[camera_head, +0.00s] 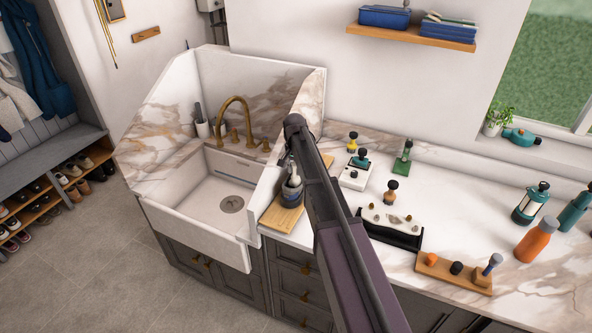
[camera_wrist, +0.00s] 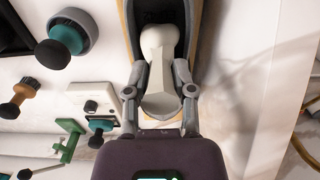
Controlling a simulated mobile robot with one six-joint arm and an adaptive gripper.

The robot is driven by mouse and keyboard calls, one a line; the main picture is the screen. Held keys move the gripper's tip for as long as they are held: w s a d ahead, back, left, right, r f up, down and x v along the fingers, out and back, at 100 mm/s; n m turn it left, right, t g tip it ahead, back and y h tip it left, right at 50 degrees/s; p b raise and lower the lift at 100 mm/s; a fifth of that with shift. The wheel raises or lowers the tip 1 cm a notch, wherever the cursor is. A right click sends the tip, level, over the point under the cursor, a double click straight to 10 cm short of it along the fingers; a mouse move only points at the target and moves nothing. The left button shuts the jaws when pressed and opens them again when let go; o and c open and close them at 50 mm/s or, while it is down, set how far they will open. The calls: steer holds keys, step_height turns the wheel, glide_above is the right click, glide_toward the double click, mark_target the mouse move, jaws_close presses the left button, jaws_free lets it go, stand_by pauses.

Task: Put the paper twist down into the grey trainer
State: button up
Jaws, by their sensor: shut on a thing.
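My gripper (camera_wrist: 160,95) is shut on a pale, off-white paper twist (camera_wrist: 158,45), which narrows in the middle and flares at its ends. In the wrist view the twist's far end lies over the dark opening of a grey shoe-like thing (camera_wrist: 186,22), which looks like the grey trainer. I cannot tell whether the twist is inside it or above it. In the head view the dark thing (camera_head: 291,198) sits on a wooden board beside the sink, with the pale twist (camera_head: 293,181) above it. My arm hides much of both.
The wooden board (camera_head: 277,217) lies at the counter's left end, next to the sink (camera_head: 215,208). To the right stand a white block (camera_head: 352,180), a green stand (camera_head: 402,158), a black tray (camera_head: 395,238), a wooden peg rack (camera_head: 452,275) and an orange bottle (camera_head: 536,241).

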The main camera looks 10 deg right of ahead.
steer(key=shift+f+b, duration=0.35)
steer(key=shift+f, duration=0.15)
steer(key=o, duration=0.9)
steer(key=shift+r, duration=0.1)
steer(key=shift+r+p, duration=4.45)
steer(key=shift+p, duration=0.05)
steer(key=s+f+n+b, duration=0.2)
steer(key=s+f+b, duration=0.2)
steer(key=s, duration=0.5)
steer(key=s+f+n+b, duration=0.2)
steer(key=s+f+b, duration=0.2)
steer(key=s, duration=0.6)
steer(key=s+f+n+b, duration=0.3)
steer(key=s, duration=0.7)
steer(key=shift+d+f+b, duration=0.2)
steer(key=shift+f+b, duration=0.2)
